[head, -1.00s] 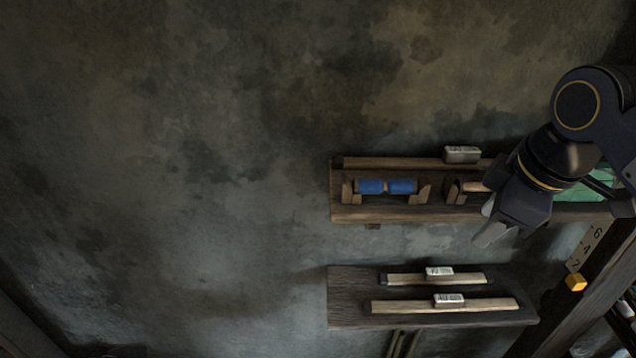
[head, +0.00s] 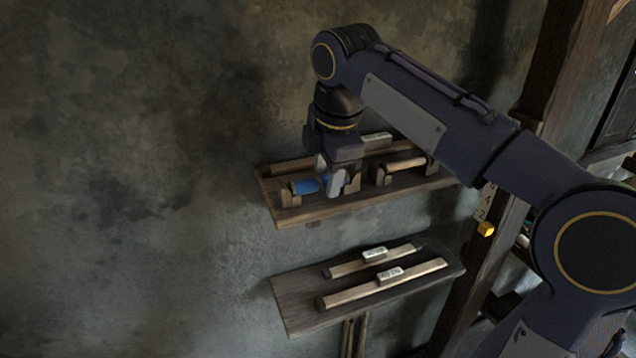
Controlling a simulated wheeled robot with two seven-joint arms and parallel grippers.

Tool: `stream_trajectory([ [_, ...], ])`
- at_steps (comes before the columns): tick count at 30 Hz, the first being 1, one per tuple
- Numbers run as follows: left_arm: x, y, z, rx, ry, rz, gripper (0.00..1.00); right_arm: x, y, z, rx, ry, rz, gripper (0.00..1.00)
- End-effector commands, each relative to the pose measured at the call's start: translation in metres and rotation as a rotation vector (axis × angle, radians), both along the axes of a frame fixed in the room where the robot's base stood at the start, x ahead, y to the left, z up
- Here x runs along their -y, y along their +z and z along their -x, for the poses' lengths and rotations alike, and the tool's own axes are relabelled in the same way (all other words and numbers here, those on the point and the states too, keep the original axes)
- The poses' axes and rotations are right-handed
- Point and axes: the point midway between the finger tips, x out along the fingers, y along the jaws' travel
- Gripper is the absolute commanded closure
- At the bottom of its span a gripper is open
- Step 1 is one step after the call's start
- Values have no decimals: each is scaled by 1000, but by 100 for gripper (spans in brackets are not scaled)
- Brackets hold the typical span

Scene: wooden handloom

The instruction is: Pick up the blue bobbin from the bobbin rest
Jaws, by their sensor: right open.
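The blue bobbin (head: 306,186) lies across its wooden bobbin rest (head: 290,197) on the upper wall shelf. My right gripper (head: 331,183) is open and points down at the bobbin. Its fingers overlap the middle and right part of the bobbin in the picture and hide some of it. I cannot tell whether the fingers touch it. My left gripper is not in view.
To the right on the upper shelf (head: 300,217) is a second rest with a pale wooden bobbin (head: 405,164). A lower shelf (head: 300,290) holds two pale sticks with labels. The wall at left is bare.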

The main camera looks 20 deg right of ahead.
Motion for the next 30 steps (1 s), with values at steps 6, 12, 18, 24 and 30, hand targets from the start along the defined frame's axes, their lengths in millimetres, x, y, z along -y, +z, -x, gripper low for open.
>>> stream_trajectory([
  [6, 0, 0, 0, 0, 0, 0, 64, 0, -6, -1, 1, -1, -1, 56],
  [12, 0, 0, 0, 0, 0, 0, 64, 0, -5, -1, 1, -2, -1, 71],
  [18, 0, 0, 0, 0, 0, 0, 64, 0, -5, -1, 1, -2, -1, 97],
  [24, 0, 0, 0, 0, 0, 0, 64, 0, -5, -1, 1, -1, -1, 100],
  [30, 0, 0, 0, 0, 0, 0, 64, 0, -1, -2, 3, -1, -1, 100],
])
